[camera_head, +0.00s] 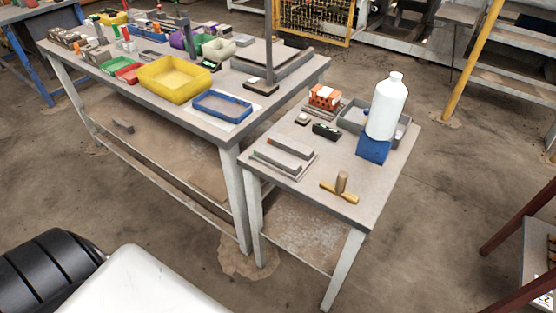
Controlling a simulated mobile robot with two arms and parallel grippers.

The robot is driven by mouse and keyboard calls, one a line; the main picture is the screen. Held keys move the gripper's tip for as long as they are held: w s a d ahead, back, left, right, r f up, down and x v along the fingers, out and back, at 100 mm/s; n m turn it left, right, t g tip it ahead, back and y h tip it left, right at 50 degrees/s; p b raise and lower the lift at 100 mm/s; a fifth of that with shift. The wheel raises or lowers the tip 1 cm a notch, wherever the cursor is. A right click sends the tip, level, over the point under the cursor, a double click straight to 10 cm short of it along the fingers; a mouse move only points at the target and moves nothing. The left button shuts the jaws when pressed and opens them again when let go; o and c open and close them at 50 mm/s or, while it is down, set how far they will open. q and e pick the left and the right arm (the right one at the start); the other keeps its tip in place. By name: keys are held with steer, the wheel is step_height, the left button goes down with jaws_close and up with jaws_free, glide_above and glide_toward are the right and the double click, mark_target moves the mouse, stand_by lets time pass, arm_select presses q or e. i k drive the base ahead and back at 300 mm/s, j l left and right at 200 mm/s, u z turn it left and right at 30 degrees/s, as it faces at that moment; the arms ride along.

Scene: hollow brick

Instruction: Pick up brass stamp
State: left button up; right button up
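What looks like the brass stamp (340,191) is near the front edge of the small table (335,215) at the right. It has a yellowish bar-shaped base lying flat and a brown upright cylindrical handle. Nothing touches or covers it. Neither of my grippers is in view.
A tray with grey bars (284,155), a dark green-black item (327,131), an orange hollow brick (324,97), a grey bin (355,116) and a white bottle (387,108) above a blue block (373,149) share the table. A larger table with a yellow bin (175,79) adjoins it. Floor in front is clear.

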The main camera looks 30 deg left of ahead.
mark_target(338, 189)
steer(key=i+j+z, duration=0.1)
steer(key=j+z, duration=0.3)
steer(key=j, duration=0.15)
steer(key=j+z, duration=0.85)
steer(key=j, duration=0.3)
